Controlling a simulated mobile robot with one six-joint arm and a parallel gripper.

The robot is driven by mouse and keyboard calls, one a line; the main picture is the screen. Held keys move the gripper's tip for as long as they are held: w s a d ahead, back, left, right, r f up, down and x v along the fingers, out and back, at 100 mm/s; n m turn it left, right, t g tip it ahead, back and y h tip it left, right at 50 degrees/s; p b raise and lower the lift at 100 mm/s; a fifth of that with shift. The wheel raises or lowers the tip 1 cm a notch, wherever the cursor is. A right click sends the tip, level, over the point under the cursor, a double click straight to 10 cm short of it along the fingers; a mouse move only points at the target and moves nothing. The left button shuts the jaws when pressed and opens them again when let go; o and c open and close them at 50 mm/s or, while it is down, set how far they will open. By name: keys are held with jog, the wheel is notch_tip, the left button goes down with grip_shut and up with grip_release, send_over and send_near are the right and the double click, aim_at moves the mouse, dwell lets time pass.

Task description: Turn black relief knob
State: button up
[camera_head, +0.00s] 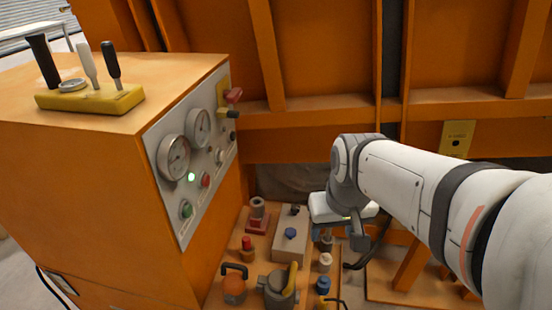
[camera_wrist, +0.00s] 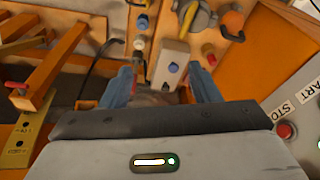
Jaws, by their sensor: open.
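A small black knob (camera_head: 295,209) sits on the far end of a grey block (camera_head: 285,247) on the orange bed; it looks like the relief knob. A blue knob (camera_head: 291,233) is on the same block, nearer the camera. The grey block (camera_wrist: 181,52) and blue knob (camera_wrist: 173,67) also show in the wrist view; I cannot make out the black knob clearly there. In the head view my gripper (camera_head: 343,241) points down, right of the grey block and apart from the black knob.
An orange cabinet (camera_head: 200,80) with gauges and buttons stands left of the block. A red-based fitting (camera_head: 257,216), a red knob (camera_head: 247,243) and a yellow-handled valve (camera_head: 280,287) crowd the bed. White and blue caps stand right of the block. Orange framing rises behind.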

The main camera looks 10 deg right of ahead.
jog(key=w+f+b, duration=0.2)
jog(key=w, duration=0.8)
jog(key=g+b, duration=0.2)
jog(key=b, duration=0.4)
send_near(295, 206)
jog(key=shift+s+f, duration=0.15)
jog(key=shift+f, duration=0.05)
jog(key=shift+w+f, duration=0.2)
jog(key=shift+f, duration=0.5)
notch_tip(295, 206, down, 7)
jog(key=shift+b, duration=0.45)
